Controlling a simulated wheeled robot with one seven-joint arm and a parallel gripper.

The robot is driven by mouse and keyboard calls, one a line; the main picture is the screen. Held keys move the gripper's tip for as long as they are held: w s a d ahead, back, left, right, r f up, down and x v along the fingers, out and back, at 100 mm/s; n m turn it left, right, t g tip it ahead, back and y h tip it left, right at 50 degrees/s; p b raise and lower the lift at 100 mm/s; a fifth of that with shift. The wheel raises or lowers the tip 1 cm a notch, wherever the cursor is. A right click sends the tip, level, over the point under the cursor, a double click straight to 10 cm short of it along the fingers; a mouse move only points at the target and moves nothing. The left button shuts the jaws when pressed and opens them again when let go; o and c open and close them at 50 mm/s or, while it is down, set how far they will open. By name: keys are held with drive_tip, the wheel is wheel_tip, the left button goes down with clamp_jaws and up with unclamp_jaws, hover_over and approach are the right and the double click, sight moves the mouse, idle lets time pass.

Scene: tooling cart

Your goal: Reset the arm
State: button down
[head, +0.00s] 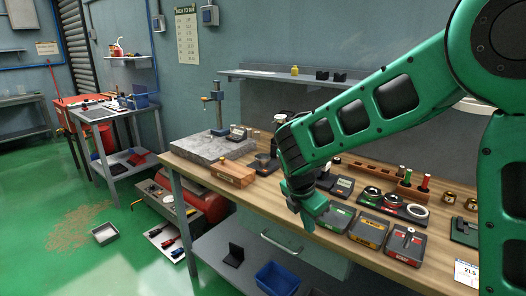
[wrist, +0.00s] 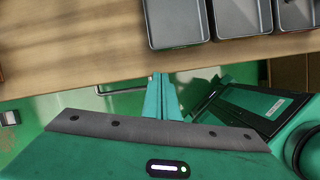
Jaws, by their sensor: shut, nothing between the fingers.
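My green arm reaches in from the right in the head view and bends down at its wrist. My gripper (head: 308,222) hangs at the front edge of the wooden workbench (head: 222,201), left of a row of small labelled trays. Its fingers are together with nothing between them. In the wrist view the closed green fingers of my gripper (wrist: 164,98) point toward the bench edge, with grey trays (wrist: 180,22) beyond them.
A grey granite plate with a stand (head: 205,147) and a wooden block (head: 229,174) occupy the bench's left end. Gauges and small tools stand behind my wrist. A blue bin (head: 277,278) sits on the lower shelf.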

drive_tip(key=s+d+r+m, duration=0.1)
drive_tip(key=d+m, duration=0.1)
drive_tip(key=d, duration=0.2)
drive_tip(key=s+d+r+m, duration=0.1)
drive_tip(key=s+d+m, duration=0.1)
drive_tip(key=d+m, duration=0.1)
drive_tip(key=s+d+r+m+g, duration=0.1)
drive_tip(key=s+d+m, duration=0.1)
drive_tip(key=d, duration=0.3)
drive_tip(key=shift+r+m, duration=0.15)
drive_tip(key=shift+m, duration=0.25)
drive_tip(key=s+d+m, duration=0.2)
drive_tip(key=d, duration=0.1)
drive_tip(key=s+d+r+m, duration=0.1)
drive_tip(key=s+d+m, duration=0.2)
drive_tip(key=s+d+r+m+g, duration=0.1)
drive_tip(key=s+d+m, duration=0.2)
drive_tip(key=shift+s+d+y, duration=0.1)
drive_tip(key=shift+s+y, duration=0.05)
drive_tip(key=shift+y, duration=0.25)
drive_tip(key=s+d+m+y, duration=0.1)
drive_tip(key=s+d+m, duration=0.1)
drive_tip(key=s+m, duration=0.5)
drive_tip(key=s+d+m+y, duration=0.1)
drive_tip(key=s+d+m, duration=0.2)
drive_tip(key=s+m, duration=0.5)
drive_tip(key=s, duration=0.2)
drive_tip(key=shift+s+d+g, duration=0.25)
drive_tip(key=shift+s+g, duration=0.05)
drive_tip(key=shift+f, duration=0.1)
